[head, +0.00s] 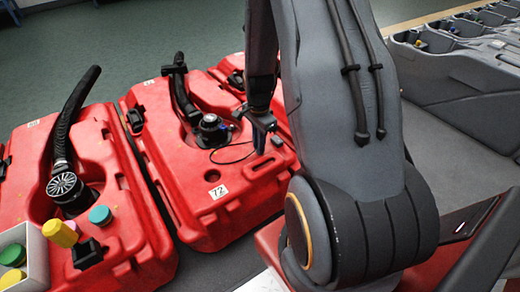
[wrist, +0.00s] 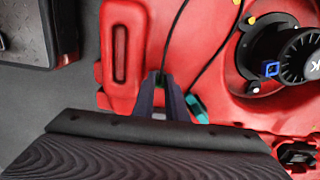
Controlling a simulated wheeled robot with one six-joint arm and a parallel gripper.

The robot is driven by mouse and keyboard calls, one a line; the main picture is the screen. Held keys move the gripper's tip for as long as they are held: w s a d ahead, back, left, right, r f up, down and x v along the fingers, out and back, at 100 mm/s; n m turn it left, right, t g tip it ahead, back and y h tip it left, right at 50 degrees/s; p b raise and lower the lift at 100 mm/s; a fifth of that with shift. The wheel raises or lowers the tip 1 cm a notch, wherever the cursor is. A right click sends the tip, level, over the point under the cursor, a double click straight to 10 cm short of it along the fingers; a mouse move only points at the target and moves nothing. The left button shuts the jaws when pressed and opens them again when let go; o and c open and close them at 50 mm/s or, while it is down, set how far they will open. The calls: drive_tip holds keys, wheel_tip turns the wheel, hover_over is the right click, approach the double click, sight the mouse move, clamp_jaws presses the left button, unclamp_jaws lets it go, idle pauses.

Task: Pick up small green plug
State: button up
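My gripper (wrist: 161,78) points down over the middle red tank in the wrist view. Its two dark fingers stand close together, and I cannot tell whether they hold anything. A small teal-green piece (wrist: 197,108), which looks like the green plug, lies just right of the right finger, partly hidden by the gripper. A thin black cable runs down to it. In the head view my gripper (head: 262,127) is low over the tank marked 72, and the green piece cannot be made out there.
The middle red tank (head: 190,213) has a black cap and hose (head: 210,128). A blue clip (wrist: 270,69) shows beside the cap. The left red tank (head: 120,180) carries a yellow plug and a teal plug (head: 100,215). A white box (head: 39,258) holds more plugs.

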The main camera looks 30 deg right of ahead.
drive_tip(key=shift+r, duration=0.1)
clamp_jaws()
wheel_tip(320, 180, up, 10)
drive_tip(key=n+p, duration=0.5)
drive_tip(key=p, duration=0.2)
drive_tip(key=w+a+f+b, duration=0.1)
drive_tip(key=w+a+b, duration=0.1)
drive_tip(key=w, duration=0.7)
drive_tip(key=w+a+f+b, duration=0.1)
drive_tip(key=w+a+b, duration=0.1)
drive_tip(key=w, duration=0.7)
drive_tip(key=shift+a, duration=0.8)
